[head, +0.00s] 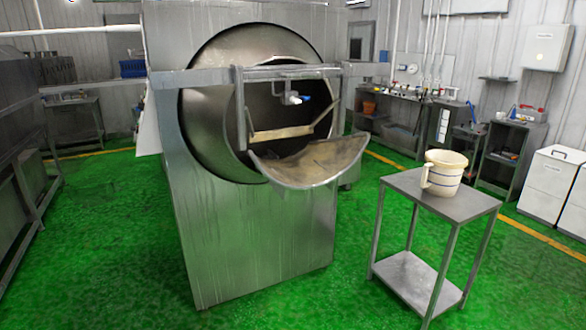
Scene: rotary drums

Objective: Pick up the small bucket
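The small bucket (446,172) is cream-coloured with dark bands and a handle on its left side. It stands upright on the top of a small metal table (408,187) at the right in the head view. Nothing touches it except the table. Neither of my grippers shows in this view.
A large steel rotary drum machine (245,235) with a curved chute (312,163) stands left of the table. The table has a lower shelf (415,280). Benches (400,95) and white cabinets (549,185) line the back and right. Green floor (345,285) is clear between machine and table.

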